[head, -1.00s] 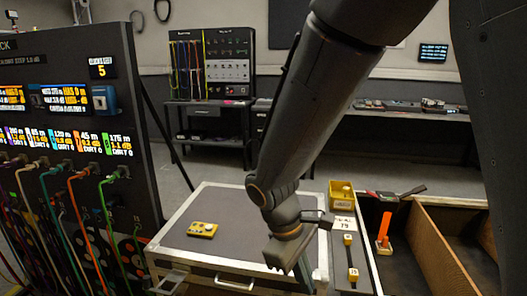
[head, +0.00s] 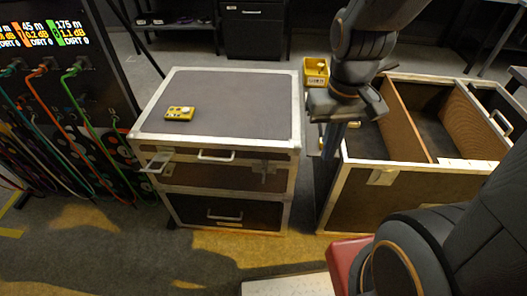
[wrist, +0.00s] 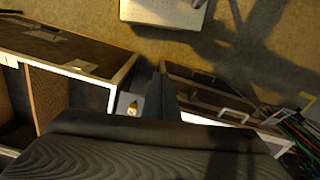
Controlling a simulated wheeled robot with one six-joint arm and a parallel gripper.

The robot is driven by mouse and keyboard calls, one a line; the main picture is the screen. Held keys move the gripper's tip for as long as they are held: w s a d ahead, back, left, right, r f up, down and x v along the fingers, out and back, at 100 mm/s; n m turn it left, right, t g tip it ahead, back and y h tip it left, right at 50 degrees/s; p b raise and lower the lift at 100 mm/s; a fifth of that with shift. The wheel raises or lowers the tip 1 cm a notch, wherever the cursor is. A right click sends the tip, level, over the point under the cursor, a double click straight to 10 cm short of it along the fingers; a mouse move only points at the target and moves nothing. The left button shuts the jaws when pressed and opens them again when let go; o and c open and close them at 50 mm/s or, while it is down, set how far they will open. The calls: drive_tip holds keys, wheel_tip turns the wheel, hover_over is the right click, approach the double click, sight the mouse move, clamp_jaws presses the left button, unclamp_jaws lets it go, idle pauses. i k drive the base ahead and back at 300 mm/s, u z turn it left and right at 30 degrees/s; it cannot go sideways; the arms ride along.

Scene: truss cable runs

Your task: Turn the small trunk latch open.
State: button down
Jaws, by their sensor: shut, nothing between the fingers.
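The small trunk (head: 216,105) is a dark case with pale metal edges, its grey lid down. In the head view, a small upright latch (head: 264,172) shows on the right part of its front, beside the drawer handle (head: 217,156). My gripper (head: 328,150) is shut and empty, pointing down at the gap between this trunk and the larger open one, to the right of the latch and apart from it. In the wrist view its fingers (wrist: 168,85) are together, and the small trunk's front (wrist: 205,88) lies to their right. The latch's detail is too small to tell.
The large open trunk (head: 415,205) stands close on the right, with its own front plate (head: 381,177). A yellow device (head: 179,113) lies on the small trunk's lid. A yellow bin (head: 316,72) sits behind my gripper. A bracket (head: 158,162) sticks out at the left.

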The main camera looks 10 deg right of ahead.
sight(264, 170)
drive_tip(key=u, duration=1.4)
drive_tip(key=k, duration=0.85)
drive_tip(key=z, duration=1.1)
